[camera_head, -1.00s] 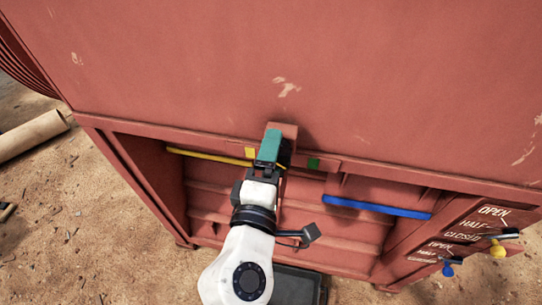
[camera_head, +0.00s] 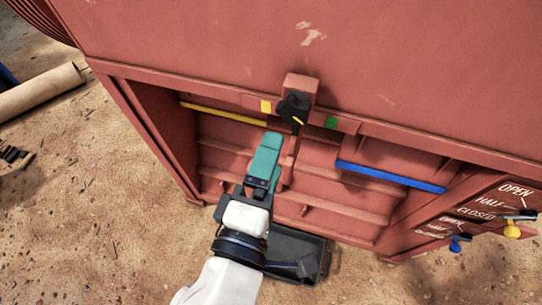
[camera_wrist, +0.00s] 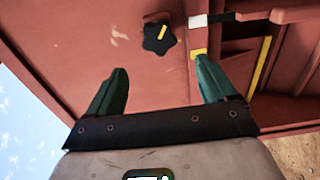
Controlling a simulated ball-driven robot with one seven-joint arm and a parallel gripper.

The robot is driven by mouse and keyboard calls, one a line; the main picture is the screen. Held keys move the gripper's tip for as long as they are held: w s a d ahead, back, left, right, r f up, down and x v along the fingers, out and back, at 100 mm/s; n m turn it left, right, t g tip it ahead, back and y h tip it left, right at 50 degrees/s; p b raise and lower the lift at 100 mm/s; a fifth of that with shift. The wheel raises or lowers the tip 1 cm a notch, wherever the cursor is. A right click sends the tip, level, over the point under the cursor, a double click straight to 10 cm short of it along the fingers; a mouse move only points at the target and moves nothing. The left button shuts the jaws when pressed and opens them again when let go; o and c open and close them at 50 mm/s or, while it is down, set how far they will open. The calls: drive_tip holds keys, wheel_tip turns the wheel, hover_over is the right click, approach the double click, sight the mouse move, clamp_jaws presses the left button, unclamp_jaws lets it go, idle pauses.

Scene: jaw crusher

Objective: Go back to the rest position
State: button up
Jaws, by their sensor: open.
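My gripper (camera_head: 268,158) has green fingers and stands in front of the red machine, below and left of a black knob (camera_head: 294,108). In the wrist view, my gripper (camera_wrist: 160,90) has its two fingers spread apart with nothing between them. The black knob (camera_wrist: 156,38) has a yellow pointer mark and shows beyond the fingertips, apart from them. In the head view the knob sits on a red block, between a yellow square (camera_head: 266,106) and a green square (camera_head: 331,122).
A yellow bar (camera_head: 222,114) and a blue bar (camera_head: 390,177) edge the machine's open bays. Yellow and blue levers (camera_head: 511,229) stand by labels at right. A dark tray (camera_head: 300,254) lies below my arm. A pipe (camera_head: 40,92) lies on sandy ground at left.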

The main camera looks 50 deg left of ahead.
idle(0.4)
drive_tip(key=w+d+f+m+g+h, duration=0.25)
drive_tip(key=d+f+m, duration=0.2)
drive_tip(key=d, duration=0.45)
drive_tip(key=w+d+f+m+g+h, duration=0.1)
drive_tip(key=w+d+f+m+h, duration=0.4)
drive_tip(key=d, duration=0.4)
drive_tip(key=w+d+f+m+g+h, duration=0.2)
drive_tip(key=d+f+m+h, duration=0.15)
drive_tip(key=d+f, duration=0.45)
drive_tip(key=s+d+f+m+g, duration=0.4)
drive_tip(key=s+d+m, duration=0.2)
drive_tip(key=s+d, duration=0.2)
drive_tip(key=s+d+f+m+g+y, duration=0.1)
drive_tip(key=s+d+f+m+g, duration=0.3)
drive_tip(key=s+d, duration=0.4)
drive_tip(key=d+f+m, duration=0.1)
drive_tip(key=d, duration=0.2)
drive_tip(key=shift+f+m+g, duration=0.3)
drive_tip(key=shift+m+g, duration=0.05)
drive_tip(key=shift+m, duration=0.05)
